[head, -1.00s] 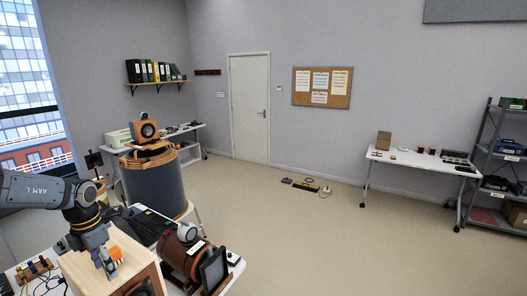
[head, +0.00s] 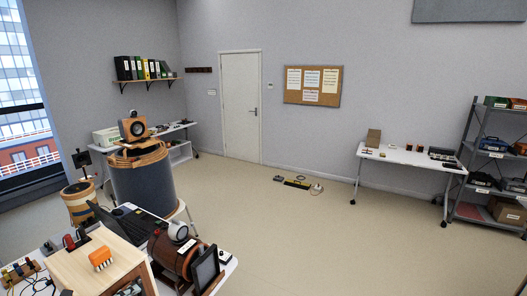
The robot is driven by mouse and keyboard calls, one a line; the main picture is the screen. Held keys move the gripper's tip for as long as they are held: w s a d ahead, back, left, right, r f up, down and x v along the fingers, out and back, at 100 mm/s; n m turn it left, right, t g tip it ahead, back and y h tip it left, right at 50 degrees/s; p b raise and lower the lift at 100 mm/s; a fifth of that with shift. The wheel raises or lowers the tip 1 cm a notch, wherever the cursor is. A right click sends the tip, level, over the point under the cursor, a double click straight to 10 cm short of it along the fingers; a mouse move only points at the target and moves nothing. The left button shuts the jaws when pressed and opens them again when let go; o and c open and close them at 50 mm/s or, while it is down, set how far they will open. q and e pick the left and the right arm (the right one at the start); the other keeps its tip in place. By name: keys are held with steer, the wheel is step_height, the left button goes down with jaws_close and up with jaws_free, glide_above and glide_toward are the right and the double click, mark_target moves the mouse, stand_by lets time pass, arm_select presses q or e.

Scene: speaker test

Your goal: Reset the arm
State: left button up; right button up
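Neither of my arms shows in the head view now, and both grippers are out of sight. The small orange block (head: 101,258) that was beside my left gripper rests on top of the light wooden box (head: 82,272). The box stands on the near table at the lower left, with its lower part cut off by the picture's bottom edge.
Near table: a laptop (head: 126,226), a wooden barrel-shaped unit (head: 172,256) and a dark screen (head: 206,268). Behind stands a large dark drum (head: 146,187) with a speaker (head: 133,130) on top. A white table (head: 408,157) and shelf rack (head: 470,160) are at right.

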arm_select(q)
steer(key=s+d+f+n+g+y, duration=0.2)
steer(key=s+d+f+n+g, duration=0.2)
steer(key=s+d+n, duration=0.55)
steer(key=s+d+f+n+g+y, duration=0.2)
steer(key=s+d+f+n+g, duration=0.25)
steer(key=s+n, duration=0.85)
step_height(320, 180, down, 33)
steer(key=a+n+b, duration=0.2)
steer(key=n+b, duration=0.1)
steer(key=b, duration=0.5)
steer(key=s+a+f+g+b, duration=0.1)
steer(key=s+f+b, duration=0.4)
steer(key=s+f, duration=1.3)
step_height(320, 180, down, 2)
steer(key=shift+a+f+g, duration=0.25)
steer(key=shift+g, duration=0.1)
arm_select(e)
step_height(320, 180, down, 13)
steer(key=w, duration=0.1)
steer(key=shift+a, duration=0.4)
